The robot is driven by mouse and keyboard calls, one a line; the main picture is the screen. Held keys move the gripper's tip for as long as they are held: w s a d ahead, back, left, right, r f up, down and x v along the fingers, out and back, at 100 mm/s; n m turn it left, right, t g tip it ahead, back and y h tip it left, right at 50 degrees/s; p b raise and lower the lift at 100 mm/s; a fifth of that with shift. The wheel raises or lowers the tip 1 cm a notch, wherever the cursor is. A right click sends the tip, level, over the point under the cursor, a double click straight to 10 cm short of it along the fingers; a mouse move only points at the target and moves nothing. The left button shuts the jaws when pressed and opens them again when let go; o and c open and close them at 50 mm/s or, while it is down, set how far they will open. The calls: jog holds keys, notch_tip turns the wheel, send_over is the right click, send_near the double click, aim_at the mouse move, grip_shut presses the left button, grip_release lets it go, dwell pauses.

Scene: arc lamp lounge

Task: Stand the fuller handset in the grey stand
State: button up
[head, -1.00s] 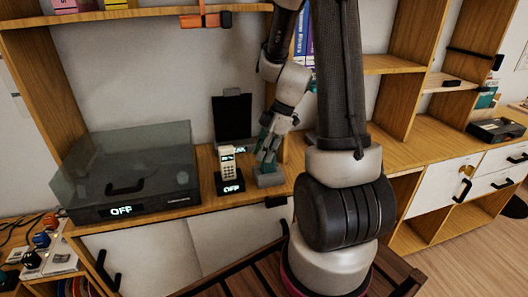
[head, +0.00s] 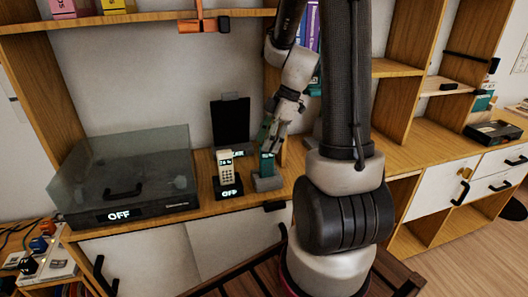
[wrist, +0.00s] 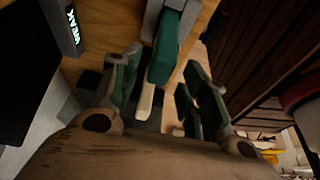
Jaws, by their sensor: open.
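A teal handset (head: 267,163) stands upright in the grey stand (head: 267,183) on the shelf top. In the wrist view the teal handset (wrist: 164,58) shows between my fingers, with part of the grey stand (wrist: 152,18) at its far end. My gripper (head: 270,137) is open, just above and around the handset's upper part; contact cannot be told. A white handset (head: 225,163) stands in a black base (head: 229,189) to the left, its small screen lit. The screen figures are too small to read surely.
A turntable-like box with a clear lid (head: 122,175) stands at left, also marked OFF. A black upright panel (head: 231,122) stands behind the handsets. An orange bracket (head: 203,23) hangs from the upper shelf. The counter on the right is mostly clear.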

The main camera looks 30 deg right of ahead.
jog(key=shift+v, duration=0.95)
jog(key=s+a+r+m+t+h, duration=0.3)
jog(key=s+a+r+m+h, duration=0.1)
jog(key=s+r+m, duration=0.9)
jog(key=s+m, duration=0.1)
jog(key=s, duration=0.2)
jog(key=shift+a+r+m, duration=0.15)
jog(key=shift+a+m, duration=0.1)
jog(key=shift+m, duration=0.15)
jog(key=shift+a, duration=0.1)
